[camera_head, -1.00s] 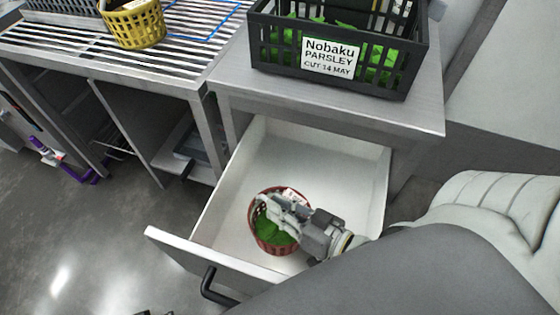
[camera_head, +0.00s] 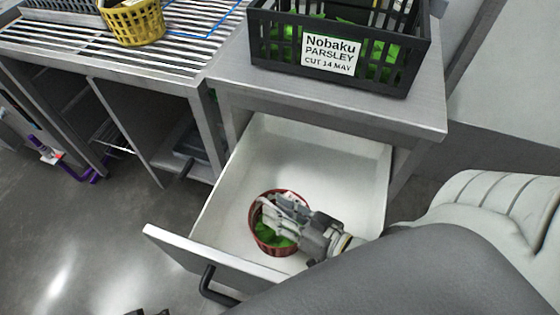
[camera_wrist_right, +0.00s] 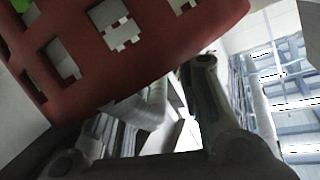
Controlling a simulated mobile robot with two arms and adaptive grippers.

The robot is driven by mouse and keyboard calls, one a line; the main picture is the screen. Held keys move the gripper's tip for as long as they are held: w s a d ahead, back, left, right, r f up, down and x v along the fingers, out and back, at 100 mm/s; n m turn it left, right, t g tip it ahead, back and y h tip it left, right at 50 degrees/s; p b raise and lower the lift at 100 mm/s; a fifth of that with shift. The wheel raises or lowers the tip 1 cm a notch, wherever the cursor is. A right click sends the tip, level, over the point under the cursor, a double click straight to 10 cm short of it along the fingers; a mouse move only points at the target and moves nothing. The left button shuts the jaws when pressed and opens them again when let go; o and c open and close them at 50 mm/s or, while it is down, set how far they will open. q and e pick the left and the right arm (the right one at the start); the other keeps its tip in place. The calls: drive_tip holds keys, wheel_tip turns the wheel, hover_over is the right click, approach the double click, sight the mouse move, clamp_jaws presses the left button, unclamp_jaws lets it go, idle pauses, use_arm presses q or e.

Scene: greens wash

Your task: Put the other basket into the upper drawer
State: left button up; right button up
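A red basket (camera_head: 272,247) with green leaves inside stands on the floor of the open drawer (camera_head: 238,190), near its front. It also shows large and close in the wrist view (camera_wrist_right: 120,50). My right gripper (camera_head: 280,213) is at the basket's right rim, reaching over its opening. Its fingers look spread apart, and they show below the basket wall in the wrist view (camera_wrist_right: 150,120). The gripper hides part of the basket's rim and contents. A yellow basket (camera_head: 136,24) stands on the slatted counter at upper left. My left gripper does not show clearly anywhere.
A black crate (camera_head: 283,62) of greens, labelled Nobaku Parsley, stands on the grey worktop (camera_head: 330,103) above the drawer. The drawer's raised front panel (camera_head: 205,255) has a dark handle (camera_head: 211,288). The drawer floor behind the basket is free.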

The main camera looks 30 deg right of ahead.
drive_tip(key=shift+s+r, duration=0.15)
drive_tip(key=shift+s, duration=0.05)
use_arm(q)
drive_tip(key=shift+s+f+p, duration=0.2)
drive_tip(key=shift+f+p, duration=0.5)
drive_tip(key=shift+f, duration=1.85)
use_arm(e)
drive_tip(key=v, duration=0.7)
drive_tip(key=shift+d, duration=0.1)
